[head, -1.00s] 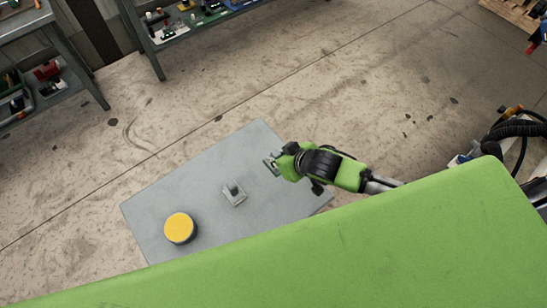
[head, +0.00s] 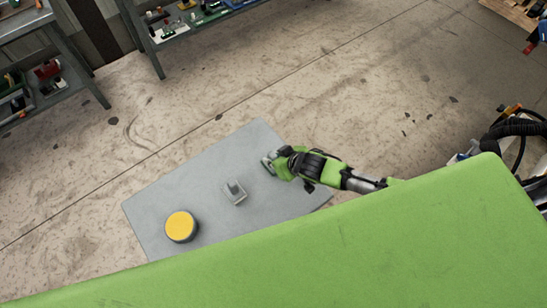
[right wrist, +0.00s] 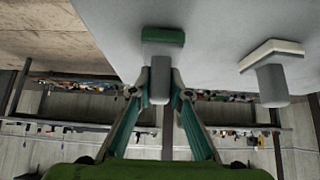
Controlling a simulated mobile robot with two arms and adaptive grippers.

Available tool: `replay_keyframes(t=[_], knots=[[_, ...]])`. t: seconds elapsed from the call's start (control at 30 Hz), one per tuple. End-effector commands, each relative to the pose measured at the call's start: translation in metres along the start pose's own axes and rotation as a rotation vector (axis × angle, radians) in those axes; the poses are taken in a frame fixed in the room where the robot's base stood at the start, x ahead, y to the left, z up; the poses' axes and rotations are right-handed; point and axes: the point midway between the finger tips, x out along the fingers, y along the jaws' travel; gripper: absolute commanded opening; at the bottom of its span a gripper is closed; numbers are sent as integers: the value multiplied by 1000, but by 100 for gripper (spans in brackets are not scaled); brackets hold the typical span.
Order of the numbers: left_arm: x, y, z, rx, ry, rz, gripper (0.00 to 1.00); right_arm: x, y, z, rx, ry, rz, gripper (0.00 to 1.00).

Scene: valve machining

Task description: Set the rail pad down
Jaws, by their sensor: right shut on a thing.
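My right gripper (head: 272,162) is above the far right part of a grey table (head: 190,180). In the right wrist view its two fingers (right wrist: 160,82) are closed on the grey block-shaped stem of the rail pad (right wrist: 162,55), which has a green edge at its far end. The pad is at or just above the grey tabletop; I cannot tell whether it touches. In the head view the pad is small and partly covered by the gripper. A similar grey piece with a flat base and a post (head: 235,192) stands to the left. My left gripper is out of view.
A round yellow-topped object (head: 181,226) stands at the table's near left. Bare tabletop lies around the grey piece. A large green surface (head: 340,245) covers the foreground. Shelves with assorted items (head: 190,20) stand at the back left, beyond open floor.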

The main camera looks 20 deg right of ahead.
Motion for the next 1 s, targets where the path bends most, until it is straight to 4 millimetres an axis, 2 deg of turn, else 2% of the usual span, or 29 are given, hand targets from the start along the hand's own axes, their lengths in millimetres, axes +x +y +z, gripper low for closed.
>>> replay_keyframes(t=[0.07,0.1,0.17,0.47,0.63,0.77,1.0], knots=[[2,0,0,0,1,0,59,2,0,2,1,0,0,0],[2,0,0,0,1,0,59,3,0,3,1,-1,0,20],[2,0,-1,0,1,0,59,2,0,2,0,0,0,34],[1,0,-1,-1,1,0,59,2,0,2,0,-1,0,34],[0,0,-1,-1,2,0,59,-6,0,0,0,-1,0,34],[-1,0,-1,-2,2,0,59,-23,0,0,1,0,-1,34],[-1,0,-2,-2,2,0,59,-69,0,1,0,0,-1,34]])
